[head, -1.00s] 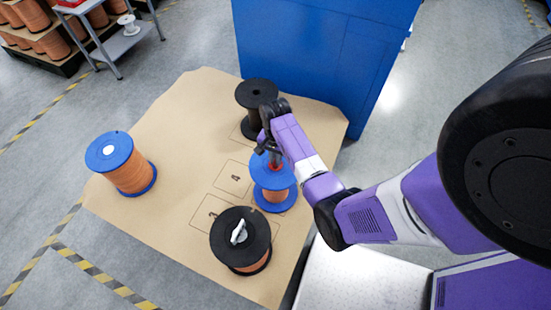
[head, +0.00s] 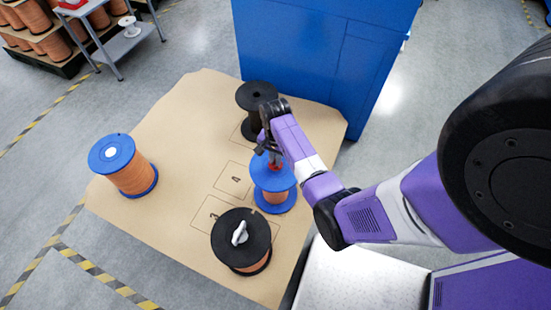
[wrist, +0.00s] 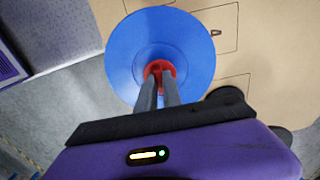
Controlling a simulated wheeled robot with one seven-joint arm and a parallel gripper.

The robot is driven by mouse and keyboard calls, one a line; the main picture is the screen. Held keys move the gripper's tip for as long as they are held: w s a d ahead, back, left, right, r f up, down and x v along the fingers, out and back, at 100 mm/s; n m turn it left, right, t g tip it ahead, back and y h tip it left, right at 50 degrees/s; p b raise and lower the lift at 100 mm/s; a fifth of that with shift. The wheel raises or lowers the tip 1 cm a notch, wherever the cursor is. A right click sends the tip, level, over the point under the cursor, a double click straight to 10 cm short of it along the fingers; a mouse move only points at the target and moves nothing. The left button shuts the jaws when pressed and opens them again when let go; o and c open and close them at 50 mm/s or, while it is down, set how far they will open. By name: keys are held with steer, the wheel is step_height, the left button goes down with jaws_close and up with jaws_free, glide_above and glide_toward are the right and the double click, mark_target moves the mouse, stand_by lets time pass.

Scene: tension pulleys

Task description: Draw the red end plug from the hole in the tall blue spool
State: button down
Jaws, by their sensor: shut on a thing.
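The tall blue spool (head: 273,199) with orange winding stands upright on the brown table sheet, below my gripper. In the wrist view its blue top flange (wrist: 190,45) fills the upper middle. The red end plug (wrist: 160,71) sits at the flange's centre, between my fingertips; it also shows in the head view (head: 275,161), partly hidden by my gripper. My gripper (wrist: 159,84) is shut on the red plug from above. The fingers hide part of the plug, and I cannot tell how deep it sits in the hole.
A black spool (head: 257,97) stands just behind. A black-flanged spool (head: 241,240) with a white piece on top stands in front. Another blue spool (head: 125,165) is at the left. A blue cabinet (head: 325,45) bounds the back. The brown sheet (head: 185,130) is clear at left centre.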

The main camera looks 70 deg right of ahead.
steer(key=shift+r+p, duration=0.7)
steer(key=shift+p, duration=0.05)
stand_by(0.4)
step_height(320, 180, up, 4)
steer(key=p, duration=0.4)
stand_by(0.7)
